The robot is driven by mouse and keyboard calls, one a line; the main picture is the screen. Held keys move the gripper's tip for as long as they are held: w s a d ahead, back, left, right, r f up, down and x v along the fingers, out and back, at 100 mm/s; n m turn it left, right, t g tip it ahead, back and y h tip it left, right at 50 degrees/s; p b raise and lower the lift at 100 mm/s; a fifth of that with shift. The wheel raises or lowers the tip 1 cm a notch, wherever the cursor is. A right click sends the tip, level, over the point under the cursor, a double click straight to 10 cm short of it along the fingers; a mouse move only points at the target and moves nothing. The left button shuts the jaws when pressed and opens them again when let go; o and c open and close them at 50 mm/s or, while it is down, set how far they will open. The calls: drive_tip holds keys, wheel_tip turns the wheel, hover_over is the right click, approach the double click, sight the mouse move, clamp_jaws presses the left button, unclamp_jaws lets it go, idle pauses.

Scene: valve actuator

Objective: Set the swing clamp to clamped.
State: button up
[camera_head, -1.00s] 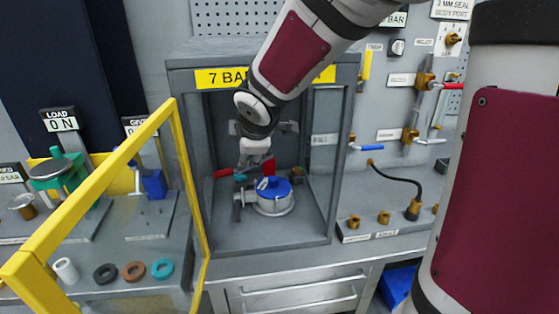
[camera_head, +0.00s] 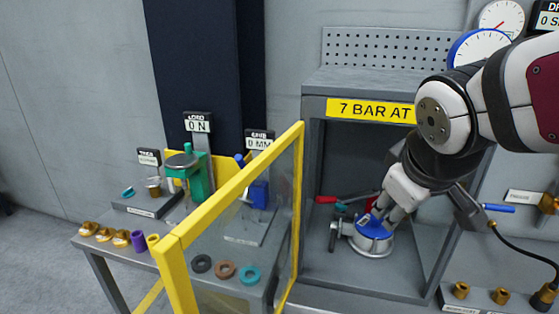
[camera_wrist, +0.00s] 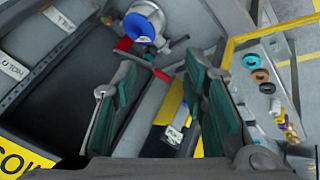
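The blue-topped round actuator (camera_head: 374,230) sits on the floor of the grey enclosure. It also shows at the top of the wrist view (camera_wrist: 140,27). A red-ended lever (camera_head: 327,199), which looks like the swing clamp handle, lies behind it; its red part (camera_wrist: 124,43) shows beside the actuator in the wrist view. I cannot tell the clamp's position. My gripper (camera_head: 388,212) reaches into the enclosure and overlaps the actuator's right side in the head view. In the wrist view my gripper (camera_wrist: 165,100) has its green-padded fingers wide apart, with nothing between them.
A yellow-framed clear door (camera_head: 232,185) stands open at the enclosure's left. The enclosure's yellow-labelled top edge (camera_head: 350,108) hangs above the opening. Several rings (camera_head: 225,270) lie on the left bench. A black hose (camera_head: 525,256) runs at the right.

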drive_tip(key=shift+s+a+m, duration=0.1)
drive_tip(key=shift+s+m, duration=0.2)
drive_tip(key=shift+s, duration=0.15)
